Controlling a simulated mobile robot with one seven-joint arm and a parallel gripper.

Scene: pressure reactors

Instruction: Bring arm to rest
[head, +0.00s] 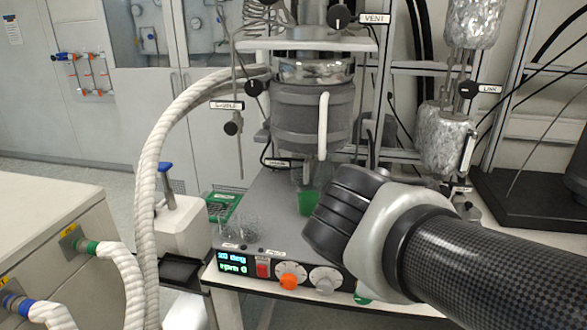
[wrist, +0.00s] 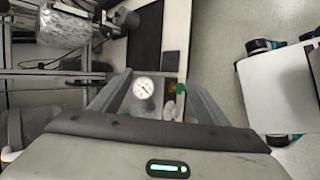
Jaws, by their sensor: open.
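My arm (head: 480,255) reaches in from the lower right in the head view, in front of the reactor bench. Its wrist end covers part of the bench, and my gripper's fingers cannot be made out there. In the wrist view my gripper (wrist: 160,85) is open, its two grey fingers spread apart. No held object shows between them. A round white dial (wrist: 145,88) and a small green item (wrist: 180,89) appear beyond the fingers; I cannot tell their distance.
A grey jacketed reactor vessel (head: 312,115) hangs above a beaker of green liquid (head: 307,202), close left of my wrist. A control panel (head: 232,263) with knobs is at the bench front. Foil-wrapped columns (head: 445,140) stand behind. White hoses (head: 152,170) run left.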

